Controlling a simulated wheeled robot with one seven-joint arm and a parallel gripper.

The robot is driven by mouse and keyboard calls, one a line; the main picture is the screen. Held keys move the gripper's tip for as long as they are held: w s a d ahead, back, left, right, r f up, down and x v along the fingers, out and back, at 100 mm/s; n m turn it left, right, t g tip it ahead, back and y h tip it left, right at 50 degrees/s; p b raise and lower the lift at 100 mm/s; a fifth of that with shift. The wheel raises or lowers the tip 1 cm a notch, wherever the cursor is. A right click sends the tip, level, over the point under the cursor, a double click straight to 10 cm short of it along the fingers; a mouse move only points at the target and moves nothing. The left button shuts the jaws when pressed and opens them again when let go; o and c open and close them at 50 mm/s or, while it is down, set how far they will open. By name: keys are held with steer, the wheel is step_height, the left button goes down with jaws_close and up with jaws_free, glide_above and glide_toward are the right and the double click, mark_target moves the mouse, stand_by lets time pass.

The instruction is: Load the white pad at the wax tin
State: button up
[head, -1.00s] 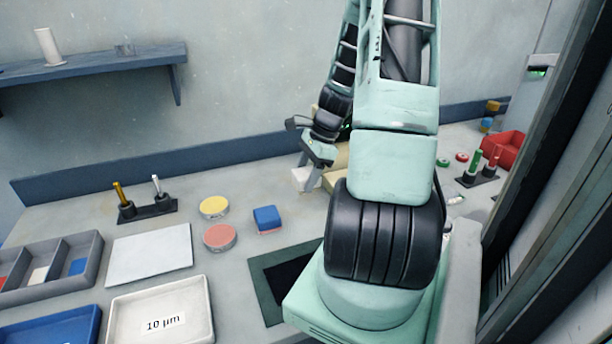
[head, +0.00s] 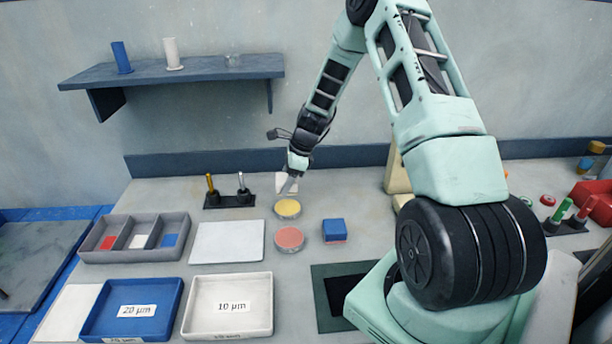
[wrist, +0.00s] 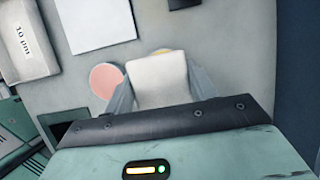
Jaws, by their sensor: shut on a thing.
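My gripper (head: 290,187) is shut on a white pad (wrist: 158,80), with one finger on each side of it in the wrist view. In the head view the pad (head: 281,181) shows partly behind the fingers, just behind a round yellow-topped tin (head: 288,208). The pad hides most of this tin in the wrist view. A round pink-topped tin (head: 289,239) stands in front of the yellow one and is partly visible left of the pad in the wrist view (wrist: 105,78). I cannot tell which of the two is the wax tin.
A blue block with a red underside (head: 334,230) stands right of the tins. A white plate (head: 228,242), a divided grey tray (head: 134,252), a blue 20 µm tray (head: 133,311) and a white 10 µm tray (head: 228,306) lie left. A black stand (head: 229,201) holds two upright tools.

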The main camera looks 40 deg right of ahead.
mark_target(283, 208)
steer(key=shift+f+b, duration=2.45)
steer(key=shift+f, duration=0.6)
steer(key=shift+f, duration=0.55)
steer(key=shift+r, duration=0.1)
steer(key=shift+r+p, duration=2.7)
steer(key=shift+r, duration=0.8)
